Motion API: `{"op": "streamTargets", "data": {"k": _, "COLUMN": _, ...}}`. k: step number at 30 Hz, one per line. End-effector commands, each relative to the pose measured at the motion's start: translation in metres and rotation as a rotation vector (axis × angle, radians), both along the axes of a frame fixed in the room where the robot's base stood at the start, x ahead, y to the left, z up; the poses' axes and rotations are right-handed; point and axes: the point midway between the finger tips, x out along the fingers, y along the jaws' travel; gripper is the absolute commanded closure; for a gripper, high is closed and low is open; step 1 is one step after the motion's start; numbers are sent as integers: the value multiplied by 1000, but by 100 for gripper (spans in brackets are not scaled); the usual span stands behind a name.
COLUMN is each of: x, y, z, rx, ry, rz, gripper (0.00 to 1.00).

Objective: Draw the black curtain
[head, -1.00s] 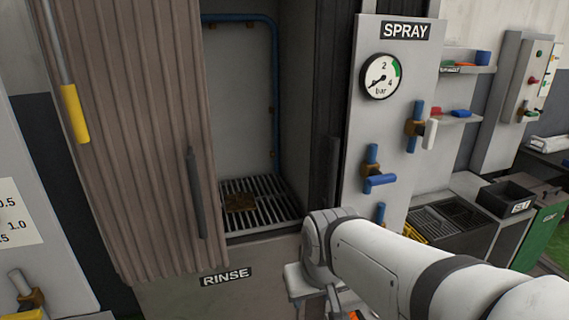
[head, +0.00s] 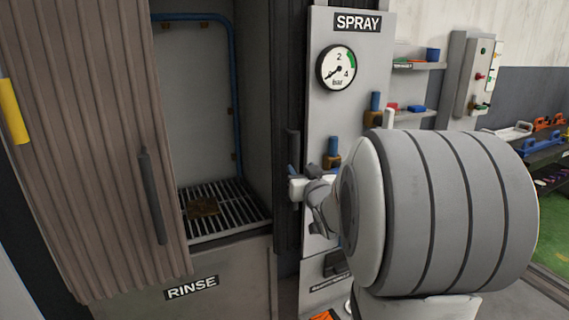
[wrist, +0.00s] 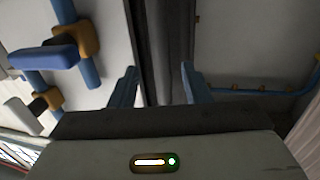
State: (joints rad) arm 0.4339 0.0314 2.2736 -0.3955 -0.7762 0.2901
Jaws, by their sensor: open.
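The black curtain (head: 288,75) hangs gathered in a narrow dark strip at the right side of the rinse booth opening. Its dark upright handle (head: 293,150) shows just above my gripper (head: 297,185). In the wrist view my gripper (wrist: 156,72) is open, with its blue fingers apart. The black curtain (wrist: 176,40) shows between and beyond the fingers.
A brown curtain (head: 85,140) with its own dark handle (head: 153,195) covers the booth's left part. A grate (head: 235,205) lies in the open booth. The spray panel (head: 350,110) with gauge and blue-handled valves (head: 333,148) stands close right of the black curtain.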

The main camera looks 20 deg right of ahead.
Motion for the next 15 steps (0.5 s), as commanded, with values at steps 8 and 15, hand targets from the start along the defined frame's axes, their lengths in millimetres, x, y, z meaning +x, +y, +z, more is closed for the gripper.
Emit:
{"op": "streamTargets", "data": {"k": 8, "x": 42, "y": -6, "z": 1, "rx": 0, "ry": 2, "rz": 2, "gripper": 57}}
{"op": "streamTargets", "data": {"k": 15, "x": 66, "y": -10, "z": 0, "rx": 0, "ry": 2, "rz": 1, "gripper": 57}}
